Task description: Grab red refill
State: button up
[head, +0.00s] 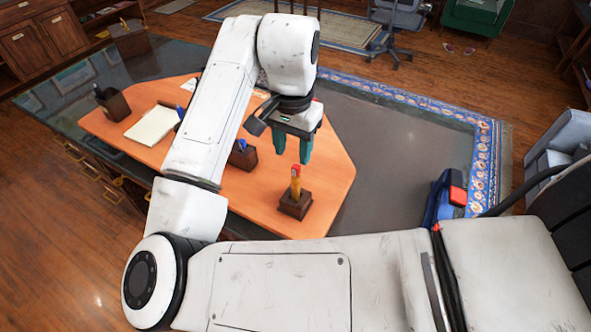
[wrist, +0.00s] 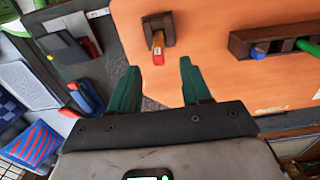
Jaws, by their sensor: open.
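The red refill (head: 296,171) shows as a short stick with a red top and a yellow-orange body. It stands upright in a small dark wood holder (head: 295,208) near the front right of the orange desk top. In the wrist view its red end (wrist: 158,57) faces the camera, with the holder (wrist: 158,24) behind it. My gripper (head: 292,160) is open, with teal fingers pointing down just above the refill. In the wrist view the gripper (wrist: 160,66) has its fingers on either side of the red end, with a gap showing at each side.
A longer wood holder (wrist: 242,41) with blue and green items stands beside the refill's holder; my arm partly hides it in the head view. A notepad (head: 150,127) and dark pen cup (head: 115,103) lie farther left. A blue and red object (head: 440,200) sits right of the desk.

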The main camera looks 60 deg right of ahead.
aim_at(295, 166)
jog(key=shift+s+d+f, duration=0.1)
jog(key=shift+d+f, duration=0.05)
jog(key=shift+f, duration=1.25)
jog(key=shift+s+d+f, duration=0.1)
jog(key=shift+f, duration=1.3)
jog(key=shift+c, duration=0.3)
grip_shut()
